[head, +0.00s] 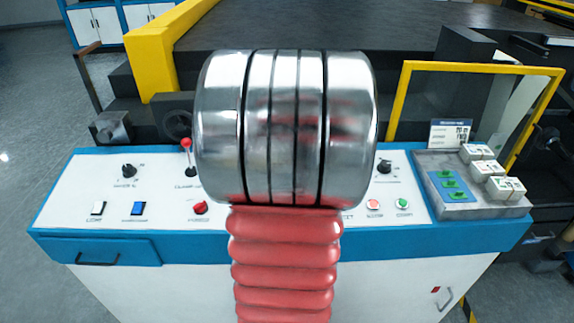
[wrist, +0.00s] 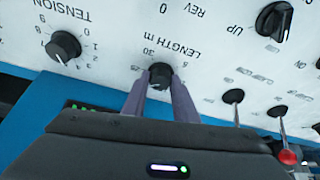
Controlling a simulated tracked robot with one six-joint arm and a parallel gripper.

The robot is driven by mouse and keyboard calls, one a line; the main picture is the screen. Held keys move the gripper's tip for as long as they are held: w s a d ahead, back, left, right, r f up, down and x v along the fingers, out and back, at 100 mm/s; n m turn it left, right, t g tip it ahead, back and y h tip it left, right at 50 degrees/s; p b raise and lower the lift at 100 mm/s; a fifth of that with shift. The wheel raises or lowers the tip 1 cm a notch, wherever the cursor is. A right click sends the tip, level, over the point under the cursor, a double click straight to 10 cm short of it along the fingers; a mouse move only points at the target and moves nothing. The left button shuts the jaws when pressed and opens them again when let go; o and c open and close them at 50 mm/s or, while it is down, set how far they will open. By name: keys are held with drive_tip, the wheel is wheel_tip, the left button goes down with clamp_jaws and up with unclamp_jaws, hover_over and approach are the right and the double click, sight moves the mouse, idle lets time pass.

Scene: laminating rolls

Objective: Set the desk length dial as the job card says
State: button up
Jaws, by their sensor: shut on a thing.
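The length dial (wrist: 160,73) is a black knob on the white desk panel, under the upside-down lettering LENGTH m. The marks 30 and 5 show beside it. My gripper (wrist: 159,84) is shut on this dial, with one grey finger on each side of it. The fingers hide part of its scale, and I cannot clearly read its setting. In the head view my arm covers the middle of the desk (head: 110,170), the dial and my gripper. A white card (head: 450,133) stands at the desk's right end; its print is too small to read.
The tension dial (wrist: 63,46) is to the left of my gripper in the wrist view. An up selector (wrist: 273,22) is at upper right. White blocks (head: 497,172) sit at the desk's right end.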

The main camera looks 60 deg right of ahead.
drive_tip(key=shift+s+f+n+t+y, duration=0.2)
drive_tip(key=shift+n+y, duration=0.1)
drive_tip(key=shift+n, duration=0.7)
drive_tip(key=shift+s+f+n+t+y, duration=0.1)
drive_tip(key=shift+s+n+t+y, duration=0.15)
drive_tip(key=shift+n, duration=0.75)
drive_tip(key=n+y, duration=0.1)
drive_tip(key=n, duration=0.2)
drive_tip(key=shift+d+n, duration=0.15)
drive_tip(key=shift+n, duration=0.15)
drive_tip(key=n+y, duration=0.1)
drive_tip(key=n, duration=0.3)
drive_tip(key=shift+d+r+n+y, duration=0.1)
drive_tip(key=shift+d+n+y, duration=0.05)
drive_tip(key=shift+n+y, duration=0.2)
drive_tip(key=shift+w+n+y, duration=0.1)
drive_tip(key=shift+n+y, duration=0.4)
drive_tip(key=shift+n, duration=1.15)
drive_tip(key=o, duration=0.8)
drive_tip(key=shift+o, duration=1.3)
drive_tip(key=shift+w+d, duration=0.1)
drive_tip(key=shift+d, duration=0.05)
drive_tip(key=shift+r, duration=0.3)
